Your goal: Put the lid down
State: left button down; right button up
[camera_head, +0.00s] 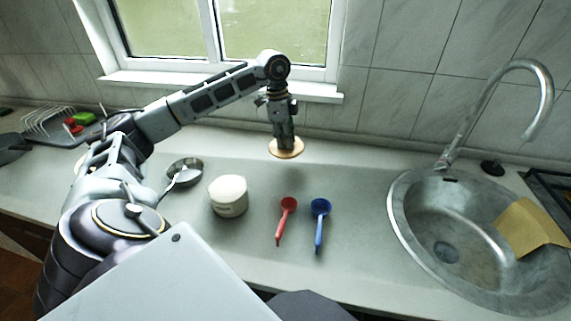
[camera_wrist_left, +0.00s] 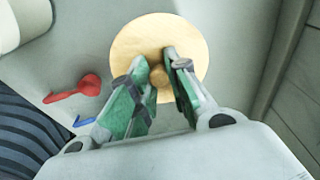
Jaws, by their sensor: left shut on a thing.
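The lid (camera_head: 287,149) is a round tan disc with a knob. My left gripper (camera_head: 285,135) is shut on its knob and points down over the back of the counter, near the window wall. In the left wrist view the lid (camera_wrist_left: 133,48) lies flat beyond the fingertips (camera_wrist_left: 160,75). I cannot tell whether the lid touches the counter or hangs just above it. My right gripper is not in view.
A red scoop (camera_head: 287,210) and a blue scoop (camera_head: 319,215) lie in front of the lid. A small metal pan (camera_head: 185,172) is left of the pot. The sink (camera_head: 450,245) is at right. The counter between lid and sink is clear.

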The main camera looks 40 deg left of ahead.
aim_at(286, 150)
pick_arm(q)
notch_tip(286, 150, down, 4)
jog(key=shift+r, duration=0.15)
jog(key=shift+f, duration=0.65)
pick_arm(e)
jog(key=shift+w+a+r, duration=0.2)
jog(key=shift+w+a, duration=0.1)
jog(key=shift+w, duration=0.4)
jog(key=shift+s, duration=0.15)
pick_arm(q)
jog(key=shift+f, duration=0.1)
notch_tip(286, 150, down, 2)
jog(key=shift+f+b, duration=0.25)
jog(key=shift+b, duration=0.05)
jog(key=shift+f, duration=0.5)
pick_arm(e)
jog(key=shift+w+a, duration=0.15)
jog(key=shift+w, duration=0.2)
